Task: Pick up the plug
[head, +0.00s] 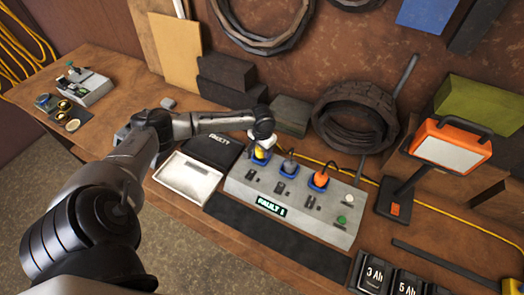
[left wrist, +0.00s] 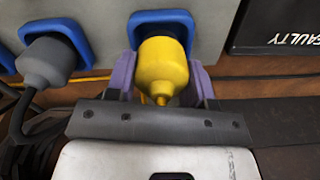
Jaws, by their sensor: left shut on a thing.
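A yellow plug (left wrist: 163,68) sits at a blue socket (left wrist: 160,20) in the left wrist view. My left gripper (left wrist: 163,75) is shut on it, with a purple finger on each side. In the head view the left gripper (head: 262,145) reaches down over the yellow plug (head: 260,153) at the leftmost socket of the grey box (head: 235,185). Most of the plug is hidden there. A grey plug (head: 289,165) and an orange plug (head: 320,179) stand in the other two sockets. My right gripper does not show.
The box has a lit FAULT display (head: 271,206) and a green button (head: 341,219). Left of it are a white tray (head: 187,177) and a black FAULTY panel (head: 214,149). An orange lamp (head: 449,145) stands at the right. A dark mat (head: 275,243) lies in front.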

